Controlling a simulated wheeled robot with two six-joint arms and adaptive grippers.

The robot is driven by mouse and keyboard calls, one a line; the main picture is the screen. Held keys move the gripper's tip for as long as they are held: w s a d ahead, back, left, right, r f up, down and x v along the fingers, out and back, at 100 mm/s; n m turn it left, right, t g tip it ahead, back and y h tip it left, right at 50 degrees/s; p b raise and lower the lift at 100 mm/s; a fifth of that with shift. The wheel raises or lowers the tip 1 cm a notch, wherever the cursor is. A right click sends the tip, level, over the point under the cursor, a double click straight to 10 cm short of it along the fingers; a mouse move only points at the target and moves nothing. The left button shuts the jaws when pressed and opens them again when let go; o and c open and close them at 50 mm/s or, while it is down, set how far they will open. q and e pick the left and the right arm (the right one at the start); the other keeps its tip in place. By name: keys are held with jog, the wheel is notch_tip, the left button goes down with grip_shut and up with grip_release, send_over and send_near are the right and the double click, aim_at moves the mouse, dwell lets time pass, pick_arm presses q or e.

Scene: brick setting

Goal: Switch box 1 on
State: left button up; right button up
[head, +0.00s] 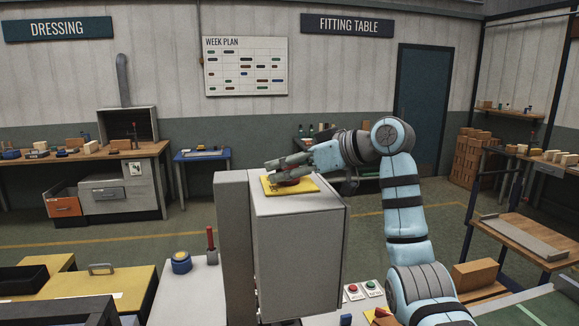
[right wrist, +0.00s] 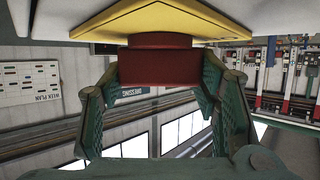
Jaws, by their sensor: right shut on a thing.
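A tall grey box (head: 297,255) stands in the middle of the head view. A yellow plate (head: 307,187) lies on its top, with a red knob (head: 289,182) on it. My right gripper (head: 281,171) reaches in from the right and is shut on the red knob. In the right wrist view the red knob (right wrist: 158,67) sits between the two fingers, against the yellow plate (right wrist: 160,20). The fingers partly hide the knob in the head view, and I cannot read its setting. No number shows on the box. My left gripper is not in view.
Yellow-topped cases (head: 90,284) fill the lower left. Open floor lies behind.

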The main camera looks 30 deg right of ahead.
jog(key=shift+h, duration=0.3)
jog(key=m+h, duration=0.2)
jog(key=m+t+h, duration=0.1)
jog(key=m, duration=0.1)
jog(key=shift+a+t+h, duration=0.15)
jog(key=shift+t+h, duration=0.15)
jog(key=shift+h, duration=0.1)
jog(key=m+h, duration=0.4)
jog(key=h, duration=0.1)
jog(key=shift+a+m, duration=0.1)
jog(key=shift+m, duration=0.2)
jog(key=m+g+h, duration=0.2)
jog(key=m+h, duration=0.2)
jog(key=h, duration=0.1)
jog(key=m+g+h, duration=0.4)
jog(key=m, duration=0.1)
jog(key=shift+w, duration=0.1)
jog(key=shift+g, duration=0.3)
jog(key=o, duration=1.2)
jog(key=shift+m, duration=0.3)
jog(key=shift+c, duration=0.2)
jog(key=shift+w+d+f, duration=0.1)
jog(key=shift+d, duration=0.15)
